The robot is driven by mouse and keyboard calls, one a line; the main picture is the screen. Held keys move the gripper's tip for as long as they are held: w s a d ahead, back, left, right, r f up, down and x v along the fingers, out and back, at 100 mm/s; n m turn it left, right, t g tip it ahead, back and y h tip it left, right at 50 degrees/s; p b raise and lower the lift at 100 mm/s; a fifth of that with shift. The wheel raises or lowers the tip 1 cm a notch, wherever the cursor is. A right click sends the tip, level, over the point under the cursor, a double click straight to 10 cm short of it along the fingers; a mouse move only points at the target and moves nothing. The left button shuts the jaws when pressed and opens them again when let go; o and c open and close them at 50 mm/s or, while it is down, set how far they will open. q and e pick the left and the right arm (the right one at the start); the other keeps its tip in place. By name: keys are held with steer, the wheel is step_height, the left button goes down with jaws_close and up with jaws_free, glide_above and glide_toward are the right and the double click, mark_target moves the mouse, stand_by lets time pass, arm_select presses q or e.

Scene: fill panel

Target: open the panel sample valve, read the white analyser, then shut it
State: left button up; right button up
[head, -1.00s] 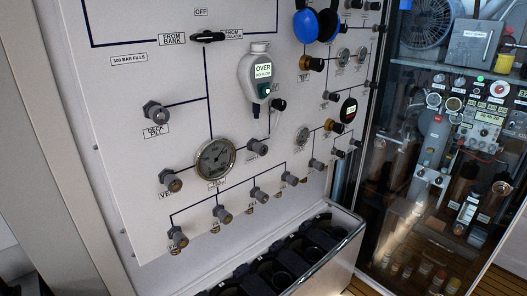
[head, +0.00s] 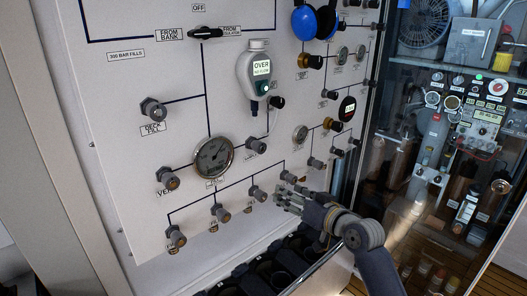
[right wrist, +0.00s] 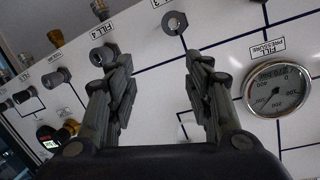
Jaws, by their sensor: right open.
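The sample valve (head: 250,146) is a small grey knob on the white panel, right of the round pressure gauge (head: 213,157); its handle position is too small to tell. The white analyser (head: 257,90) hangs above it, and its lit screen reads OVER with a smaller line below. My right gripper (head: 285,200) is open and empty, low at the front of the panel by the lower fill knobs, below and right of the sample valve. In the right wrist view its spread fingers (right wrist: 155,75) face the panel, with the gauge (right wrist: 277,88) at right. I cannot make out the sample valve there.
The fill valves (head: 258,193) line the panel's lower part; a Fill 4 knob (right wrist: 103,56) is beside a finger in the wrist view. A cylinder rack (head: 330,256) stands below. A glass-fronted cabinet (head: 440,65) is at right. The space before the upper panel is clear.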

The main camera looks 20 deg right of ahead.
steer(key=n+t+y, duration=0.2)
glide_toward(262, 149)
steer(key=s, duration=0.1)
steer(key=p+x, duration=0.3)
steer(key=x, duration=0.6)
steer(key=shift+w+d+r, duration=0.1)
steer(key=shift+w, duration=0.65)
steer(key=shift+c, duration=0.2)
steer(key=c, duration=1)
